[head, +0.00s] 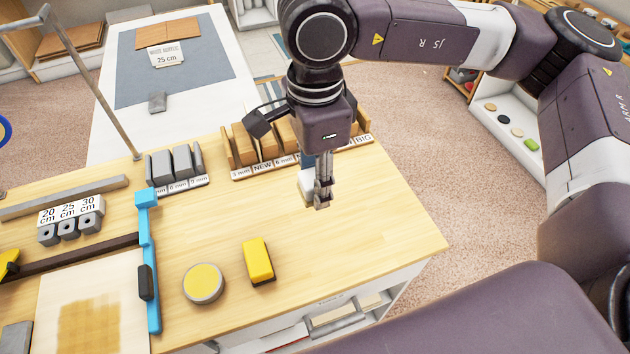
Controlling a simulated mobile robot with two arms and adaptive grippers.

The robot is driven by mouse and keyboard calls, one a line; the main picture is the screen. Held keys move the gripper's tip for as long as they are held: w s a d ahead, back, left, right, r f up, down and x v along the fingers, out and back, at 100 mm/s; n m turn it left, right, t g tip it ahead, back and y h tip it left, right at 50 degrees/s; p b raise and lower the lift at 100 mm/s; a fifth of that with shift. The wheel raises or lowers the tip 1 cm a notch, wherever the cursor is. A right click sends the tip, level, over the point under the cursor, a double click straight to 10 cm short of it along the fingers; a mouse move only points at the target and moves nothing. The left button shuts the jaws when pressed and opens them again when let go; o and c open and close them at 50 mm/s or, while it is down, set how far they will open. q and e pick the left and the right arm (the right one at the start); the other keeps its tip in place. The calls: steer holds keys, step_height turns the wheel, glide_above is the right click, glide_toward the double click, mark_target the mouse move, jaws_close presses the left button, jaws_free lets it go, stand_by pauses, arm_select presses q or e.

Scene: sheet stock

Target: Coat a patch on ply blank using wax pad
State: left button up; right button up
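The ply blank (120,275) lies flat at the lower left of the bench, cut off by the picture's bottom edge. A darker brown patch (90,328) shows on its face. A round tin with a yellow top (204,282) and a yellow block with a dark lower edge (258,260) sit to its right; I cannot tell for sure which is the wax pad. My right gripper (322,202) points down over the bench's back right, apart from both. Its fingers look close together, but their gap is unclear. My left gripper is out of view.
A blue clamp-like bar (149,255) stands along the blank's right side. A small white and blue item (306,182) is just beside my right fingers. Racks of grey blocks (175,164) and wooden pieces (243,145) line the back. The bench's right front is clear.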

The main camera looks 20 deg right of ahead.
steer(key=c, duration=0.5)
